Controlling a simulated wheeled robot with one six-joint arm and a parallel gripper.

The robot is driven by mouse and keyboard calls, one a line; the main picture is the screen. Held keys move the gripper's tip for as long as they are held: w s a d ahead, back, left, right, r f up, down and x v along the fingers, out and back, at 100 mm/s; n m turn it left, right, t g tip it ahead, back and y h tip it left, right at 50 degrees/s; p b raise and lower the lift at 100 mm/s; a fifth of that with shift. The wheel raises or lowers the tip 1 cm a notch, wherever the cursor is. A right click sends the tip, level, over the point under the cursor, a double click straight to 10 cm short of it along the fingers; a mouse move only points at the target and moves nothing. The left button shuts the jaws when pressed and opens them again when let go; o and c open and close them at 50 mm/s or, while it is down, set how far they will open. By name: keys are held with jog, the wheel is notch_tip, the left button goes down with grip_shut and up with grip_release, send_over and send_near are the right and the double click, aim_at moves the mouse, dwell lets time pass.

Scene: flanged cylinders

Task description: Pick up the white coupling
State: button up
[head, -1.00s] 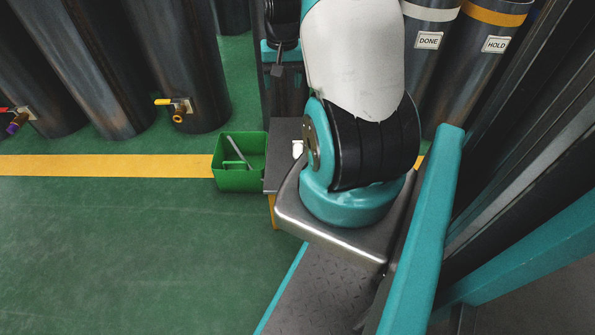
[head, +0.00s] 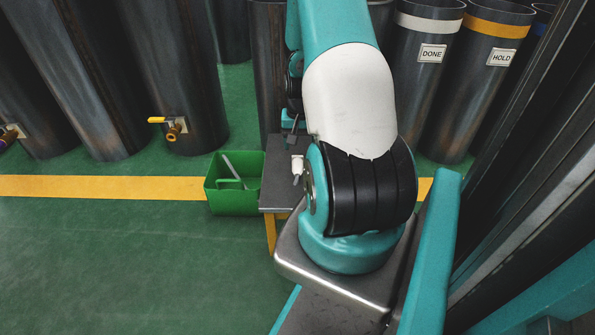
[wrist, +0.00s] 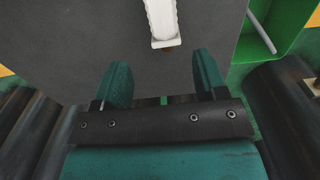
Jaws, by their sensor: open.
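The white coupling (head: 297,165) lies on the small dark grey stand (head: 284,186), partly beside my arm in the head view. In the wrist view the coupling (wrist: 162,22) is a white piece at the top edge, cut off by the frame, with a small brownish tip at its near end. My gripper (wrist: 161,75) is open and empty, its two teal fingers apart. The coupling lies ahead of the fingers, roughly in line with the gap between them, and does not touch them. In the head view my gripper is mostly hidden behind the arm.
A green bin (head: 235,203) holding a grey rod stands left of the stand. Large dark cylinders, one with a yellow-handled valve (head: 175,127), stand behind. Cylinders labelled DONE (head: 431,53) and HOLD (head: 501,57) are at the right. Green floor is clear at the left front.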

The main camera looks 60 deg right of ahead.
aim_at(298, 156)
jog(key=f+b, duration=0.4)
jog(key=f, duration=0.1)
jog(key=shift+w+a+f, duration=0.2)
jog(key=shift+w, duration=0.05)
jog(key=shift+r, duration=0.15)
jog(key=c, duration=1.1)
jog(key=shift+o, duration=0.2)
jog(key=shift+r, duration=0.1)
notch_tip(298, 156, up, 20)
jog(key=p, duration=1)
jog(key=shift+p, duration=0.35)
